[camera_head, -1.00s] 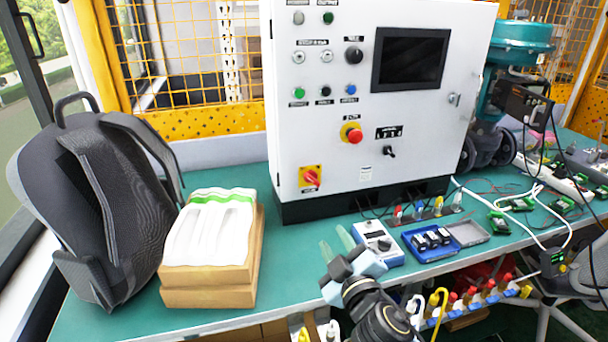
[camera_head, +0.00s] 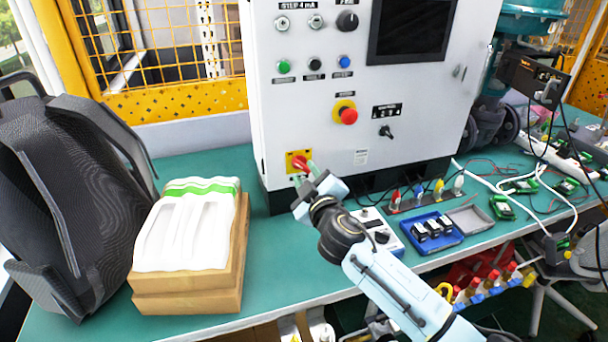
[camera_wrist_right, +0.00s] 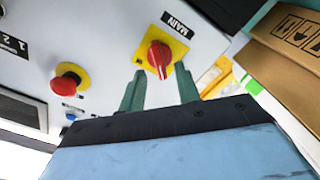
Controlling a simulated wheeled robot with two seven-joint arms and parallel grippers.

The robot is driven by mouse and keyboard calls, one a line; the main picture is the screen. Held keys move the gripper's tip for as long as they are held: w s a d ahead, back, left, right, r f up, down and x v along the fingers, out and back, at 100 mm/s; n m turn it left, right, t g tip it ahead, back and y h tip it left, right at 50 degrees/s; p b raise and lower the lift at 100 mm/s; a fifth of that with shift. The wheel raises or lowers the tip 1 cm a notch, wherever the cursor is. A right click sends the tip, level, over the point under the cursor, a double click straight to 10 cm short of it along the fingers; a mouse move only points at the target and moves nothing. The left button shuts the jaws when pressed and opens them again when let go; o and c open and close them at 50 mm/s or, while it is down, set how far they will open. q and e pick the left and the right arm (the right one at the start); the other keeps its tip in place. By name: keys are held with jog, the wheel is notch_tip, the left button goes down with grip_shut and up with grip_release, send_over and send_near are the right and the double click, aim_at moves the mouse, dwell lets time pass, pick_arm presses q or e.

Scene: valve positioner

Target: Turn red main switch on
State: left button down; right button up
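The red main switch (camera_head: 301,163) is a red knob on a yellow square plate at the lower left of the white control cabinet. In the right wrist view the main switch (camera_wrist_right: 159,56) sits beside a black "MAIN" label, its handle showing a white mark. My right gripper (camera_head: 304,181) is just in front of and below the switch in the head view. In the right wrist view my right gripper (camera_wrist_right: 160,78) is open, its two green fingers apart with the knob ahead between their tips. I cannot tell whether they touch it. My left gripper is not in view.
A red emergency stop button (camera_head: 347,115) and a black selector (camera_head: 386,131) are on the cabinet panel. A cardboard box with white packaging (camera_head: 190,293) and a dark backpack (camera_head: 75,200) stand left. A blue tray (camera_head: 432,242) lies right of my gripper.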

aim_at(301, 165)
jog(key=shift+w+a+f, duration=0.1)
jog(key=shift+w+a, duration=0.1)
jog(key=shift+w, duration=0.35)
jog(key=shift+w+a, duration=0.15)
jog(key=shift+w, duration=0.3)
jog(key=shift+c, duration=0.2)
jog(key=c, duration=0.5)
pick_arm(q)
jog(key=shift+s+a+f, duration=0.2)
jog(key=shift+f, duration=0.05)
pick_arm(e)
grip_shut()
